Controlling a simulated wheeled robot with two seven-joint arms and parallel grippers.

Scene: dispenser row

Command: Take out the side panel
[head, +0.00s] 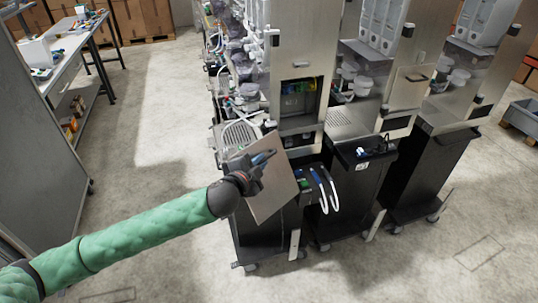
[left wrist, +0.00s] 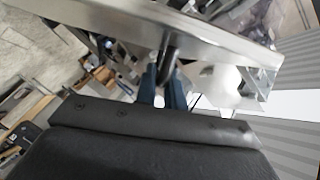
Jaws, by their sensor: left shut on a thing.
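The side panel (head: 270,199) is a flat light metal plate. It is tilted and held in front of the nearest dispenser (head: 300,40), off its front. My left gripper (head: 262,158) is shut on the panel's handle. In the left wrist view the gripper's blue fingers (left wrist: 168,92) close around a dark handle, and the panel's metal edge (left wrist: 170,30) crosses above them. An open recess (head: 298,98) with coloured parts inside shows on the nearest dispenser. My right gripper is not in view.
More dispensers (head: 350,120) stand in a row to the right on black wheeled bases. White hoses (head: 328,190) hang beside the panel. A workbench (head: 75,40) stands at the upper left. The floor (head: 140,150) between is clear.

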